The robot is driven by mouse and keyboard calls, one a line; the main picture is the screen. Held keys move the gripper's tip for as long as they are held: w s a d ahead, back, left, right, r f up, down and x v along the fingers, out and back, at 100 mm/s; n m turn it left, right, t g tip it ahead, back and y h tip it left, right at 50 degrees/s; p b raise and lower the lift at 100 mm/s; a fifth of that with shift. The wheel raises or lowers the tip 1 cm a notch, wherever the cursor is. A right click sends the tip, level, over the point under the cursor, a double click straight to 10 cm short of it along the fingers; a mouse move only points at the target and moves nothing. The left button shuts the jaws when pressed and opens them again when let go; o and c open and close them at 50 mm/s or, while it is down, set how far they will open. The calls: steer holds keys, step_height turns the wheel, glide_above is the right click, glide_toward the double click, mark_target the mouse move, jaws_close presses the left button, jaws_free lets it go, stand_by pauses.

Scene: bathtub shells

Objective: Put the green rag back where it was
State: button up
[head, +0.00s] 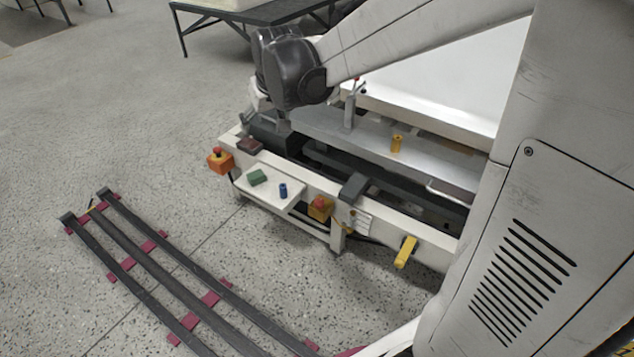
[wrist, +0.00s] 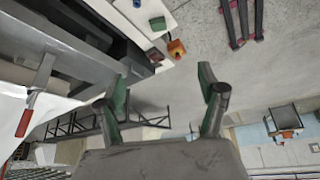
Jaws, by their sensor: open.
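The green rag (head: 257,177) lies as a small folded block on a white side shelf (head: 264,196) at the front of the machine in the head view. It also shows in the wrist view (wrist: 157,23) near the top, beyond my fingertips. My gripper (wrist: 163,80) is open and empty, its two green-padded fingers spread apart. It is well away from the rag and touches nothing that I can see. In the head view the fingers are hidden behind my dark wrist.
A blue cylinder (head: 283,190) stands beside the rag. A dark red block (head: 249,146) lies on the machine's ledge, near an orange button box (head: 220,160). Floor rails (head: 140,235) run at left.

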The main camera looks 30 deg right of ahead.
steer(key=s+r+t, duration=0.1)
steer(key=s+r, duration=0.1)
steer(key=s, duration=2.5)
steer(key=shift+s+r+m, duration=0.15)
steer(key=shift+r+m, duration=0.15)
steer(key=shift+r, duration=0.1)
step_height(320, 180, up, 14)
steer(key=p, duration=1.4)
steer(key=shift+r, duration=0.15)
steer(key=shift+c, duration=0.5)
